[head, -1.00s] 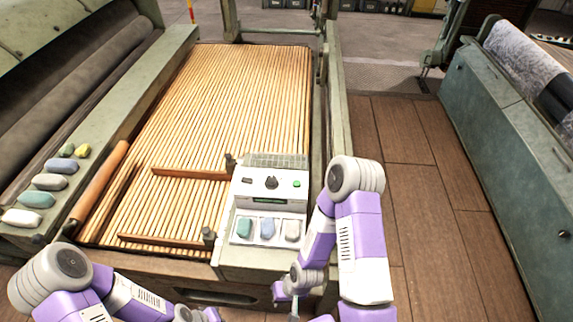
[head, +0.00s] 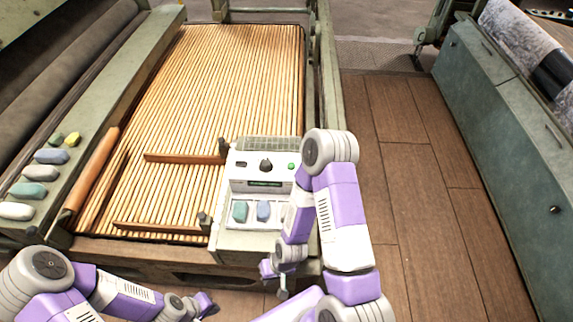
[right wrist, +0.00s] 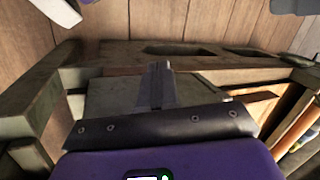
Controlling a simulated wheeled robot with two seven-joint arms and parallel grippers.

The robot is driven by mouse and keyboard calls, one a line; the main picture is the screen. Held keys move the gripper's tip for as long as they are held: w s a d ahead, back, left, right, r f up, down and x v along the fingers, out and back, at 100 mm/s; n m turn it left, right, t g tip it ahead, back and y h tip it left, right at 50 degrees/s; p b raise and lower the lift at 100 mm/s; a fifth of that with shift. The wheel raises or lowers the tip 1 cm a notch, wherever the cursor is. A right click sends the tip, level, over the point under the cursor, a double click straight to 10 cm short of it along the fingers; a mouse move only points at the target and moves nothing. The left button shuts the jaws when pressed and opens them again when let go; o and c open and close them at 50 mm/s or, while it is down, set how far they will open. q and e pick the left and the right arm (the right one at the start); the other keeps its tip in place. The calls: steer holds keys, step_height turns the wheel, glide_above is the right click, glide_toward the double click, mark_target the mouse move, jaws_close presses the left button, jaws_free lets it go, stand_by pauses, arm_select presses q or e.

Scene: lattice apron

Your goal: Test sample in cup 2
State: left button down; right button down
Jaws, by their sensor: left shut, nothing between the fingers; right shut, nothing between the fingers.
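A tester with a pale control panel (head: 264,170) stands at the front right of the slatted bed. In its front tray lie a green sample (head: 240,211) and, right of it, a blue sample (head: 264,210). No cup numbers are readable. My right gripper (head: 282,292) is low in front of the tester, apart from the samples; its shut, empty fingers show in the right wrist view (right wrist: 157,88). My left gripper (head: 210,306) is shut and empty, low at the front edge, left of the right one.
Several coloured lumps (head: 34,173) lie on the green ledge at left, beside a wooden roller (head: 92,172). The slatted bed (head: 235,75) carries two wooden bars (head: 185,159). The plank floor (head: 410,200) at right is clear, up to a teal cabinet (head: 520,150).

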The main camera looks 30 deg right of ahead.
steer(key=w+d+m, duration=0.1)
steer(key=w+d, duration=0.1)
steer(key=w+d+m+t+h, duration=0.1)
steer(key=w+d+m, duration=0.1)
steer(key=w, duration=0.1)
steer(key=w+d+r+m, duration=0.1)
steer(key=w+d+m, duration=0.1)
steer(key=w, duration=0.1)
steer(key=shift+w, duration=0.1)
steer(key=w+d+r+m, duration=0.1)
steer(key=w+d+m, duration=0.1)
steer(key=w, duration=0.1)
steer(key=w+d+r+m+t, duration=0.1)
steer(key=w+d+r+m, duration=0.1)
steer(key=w, duration=0.1)
steer(key=w+d+r+m+t+h, duration=0.1)
steer(key=w+d+m, duration=0.1)
steer(key=d+m, duration=0.1)
steer(key=shift+w+r+b, duration=0.25)
steer(key=shift+w+b, duration=0.05)
steer(key=shift+w, duration=0.1)
steer(key=w+d+r+m+t, duration=0.2)
steer(key=w+d+r+m, duration=0.3)
steer(key=w+d+r, duration=0.15)
step_height(320, 180, up, 10)
steer(key=m+t, duration=0.3)
steer(key=m, duration=0.2)
glide_above(293, 167)
steer(key=shift+f+h, duration=0.1)
steer(key=shift+h, duration=0.2)
